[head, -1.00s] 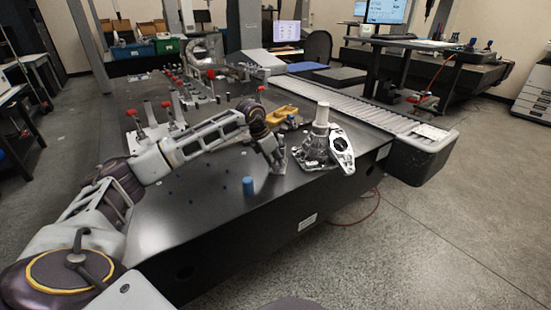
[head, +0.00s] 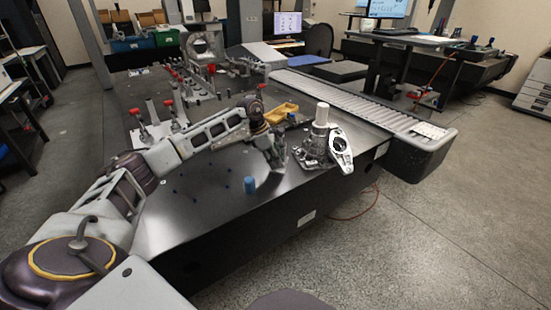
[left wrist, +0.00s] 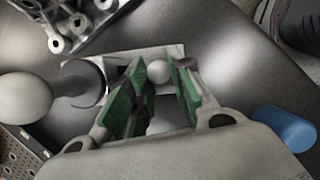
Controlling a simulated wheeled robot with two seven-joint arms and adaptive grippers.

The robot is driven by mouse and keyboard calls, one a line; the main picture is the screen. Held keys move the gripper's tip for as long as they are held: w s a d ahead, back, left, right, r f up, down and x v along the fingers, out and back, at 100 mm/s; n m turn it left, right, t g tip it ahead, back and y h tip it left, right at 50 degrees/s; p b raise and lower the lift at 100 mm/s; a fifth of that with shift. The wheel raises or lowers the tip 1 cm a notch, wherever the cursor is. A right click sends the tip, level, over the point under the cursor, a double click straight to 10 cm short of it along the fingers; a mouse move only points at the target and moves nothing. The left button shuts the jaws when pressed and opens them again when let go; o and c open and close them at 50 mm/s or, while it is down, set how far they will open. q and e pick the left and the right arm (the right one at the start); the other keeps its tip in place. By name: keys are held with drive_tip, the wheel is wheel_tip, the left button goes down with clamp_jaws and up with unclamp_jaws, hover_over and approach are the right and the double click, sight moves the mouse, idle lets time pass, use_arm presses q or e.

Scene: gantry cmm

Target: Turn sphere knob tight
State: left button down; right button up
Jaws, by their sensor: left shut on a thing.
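My left gripper (head: 279,167) points down at the dark table beside a metal casting with a white post (head: 321,115). In the left wrist view, its green-padded fingers (left wrist: 158,92) are closed in on a pale, round sphere knob (left wrist: 158,71), which shows between the pads. A light block lies around and behind the knob. The fingers hide part of the knob and its lower end. In the head view, the gripper hides the knob. My right gripper is in neither view.
A blue cylinder (head: 250,185) stands near the table's front edge and shows in the left wrist view (left wrist: 286,128). A silver bracket (head: 341,152) leans beside the casting. A roller conveyor (head: 350,99) runs at the right.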

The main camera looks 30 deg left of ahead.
use_arm(q)
drive_tip(key=shift+w+m+g+p, duration=0.1)
drive_tip(key=shift+m+g+p, duration=0.25)
drive_tip(key=shift+m, duration=0.55)
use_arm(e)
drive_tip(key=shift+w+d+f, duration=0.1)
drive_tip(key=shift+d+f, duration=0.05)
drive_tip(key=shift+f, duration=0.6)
use_arm(q)
drive_tip(key=shift+m+h, duration=0.3)
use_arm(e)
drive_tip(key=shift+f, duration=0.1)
use_arm(q)
drive_tip(key=c, duration=1.3)
unclamp_jaws()
drive_tip(key=shift+o, duration=0.2)
drive_tip(key=shift+n+b, duration=0.45)
drive_tip(key=shift+n, duration=0.55)
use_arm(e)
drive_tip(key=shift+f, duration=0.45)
use_arm(q)
drive_tip(key=shift+n+t+b, duration=0.3)
drive_tip(key=shift+n+t, duration=0.25)
drive_tip(key=shift+n, duration=0.05)
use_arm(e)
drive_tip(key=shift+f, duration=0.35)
